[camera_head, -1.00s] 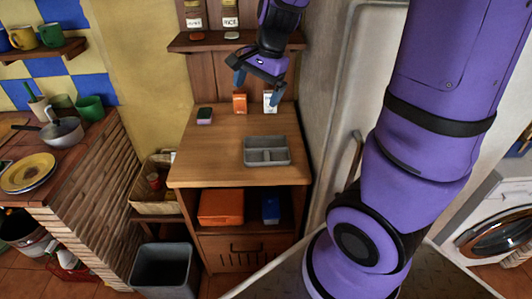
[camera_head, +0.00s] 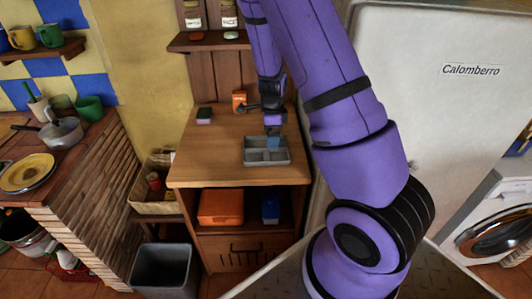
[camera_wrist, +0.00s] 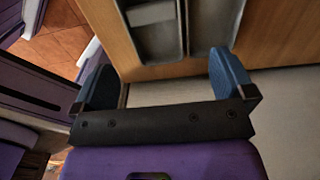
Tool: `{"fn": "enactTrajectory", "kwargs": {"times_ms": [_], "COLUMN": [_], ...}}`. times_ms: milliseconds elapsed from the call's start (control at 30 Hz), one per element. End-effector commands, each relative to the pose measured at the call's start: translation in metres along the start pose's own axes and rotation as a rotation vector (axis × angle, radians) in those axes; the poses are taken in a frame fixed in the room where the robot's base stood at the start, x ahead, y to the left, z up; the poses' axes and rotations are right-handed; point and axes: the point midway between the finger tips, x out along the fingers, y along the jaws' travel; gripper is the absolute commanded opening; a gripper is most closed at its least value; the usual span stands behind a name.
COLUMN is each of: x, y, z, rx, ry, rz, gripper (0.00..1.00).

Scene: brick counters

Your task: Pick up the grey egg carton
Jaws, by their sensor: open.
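The grey egg carton (camera_head: 268,161) is an open, shallow grey box with compartments. It sits on the wooden cabinet top toward its right side in the head view. In the wrist view, part of the carton (camera_wrist: 184,38) shows at the top, beyond the fingertips, with the rest cut off by the frame. My gripper (camera_head: 273,137) points down over the back part of the carton and hides some of it. In the wrist view my gripper (camera_wrist: 163,78) has its two blue fingers wide apart, with nothing between them. I cannot tell whether a finger touches the carton.
A small dark block (camera_head: 204,116) lies at the back left. A shelf (camera_head: 205,42) hangs above. The white fridge (camera_head: 425,100) stands to the right. The top's left front is clear.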

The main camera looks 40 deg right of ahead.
Motion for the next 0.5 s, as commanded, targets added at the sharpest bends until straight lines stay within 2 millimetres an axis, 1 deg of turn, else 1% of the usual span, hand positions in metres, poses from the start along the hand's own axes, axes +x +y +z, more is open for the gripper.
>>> {"fn": "enactTrajectory", "kwargs": {"times_ms": [33, 100, 200, 367, 500], "x": [0.009, 0.018, 0.028, 0.036, 0.054], "y": [0.001, 0.000, 0.000, 0.001, 0.001], "z": [-0.001, -0.001, -0.001, 0.000, -0.001], "rx": [0.002, 0.001, 0.000, -0.002, 0.000], "ry": [0.002, 0.000, 0.000, -0.001, -0.001], "rz": [0.005, 0.003, 0.002, 0.002, 0.004], "gripper": [1.00, 1.00, 1.00, 1.00, 1.00]}}
